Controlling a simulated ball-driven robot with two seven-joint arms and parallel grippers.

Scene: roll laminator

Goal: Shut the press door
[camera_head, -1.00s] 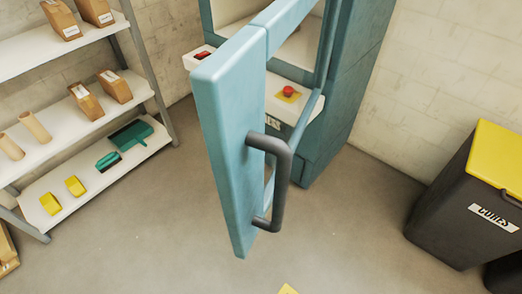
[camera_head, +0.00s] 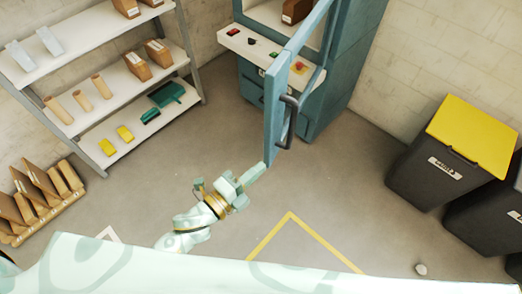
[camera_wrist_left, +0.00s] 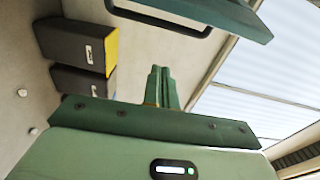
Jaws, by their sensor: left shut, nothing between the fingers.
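The press (camera_head: 352,60) is a blue-teal cabinet at the top of the head view. Its door (camera_head: 271,118) stands open, swung out toward me and seen nearly edge-on. A dark bar handle (camera_head: 290,125) is on the door's right side. My left gripper (camera_head: 259,170) is shut and empty near the door's lower end; I cannot tell whether it touches. In the left wrist view its closed fingers (camera_wrist_left: 161,88) point toward the door panel (camera_wrist_left: 245,18) and handle (camera_wrist_left: 160,20) above. My right gripper is not in view.
A white control ledge (camera_head: 262,50) with buttons juts from the press. A shelf rack (camera_head: 120,68) stands at the left, with a wooden rack (camera_head: 42,203) below. Dark bins with a yellow lid (camera_head: 478,135) stand at the right. Yellow tape (camera_head: 290,213) marks the open floor.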

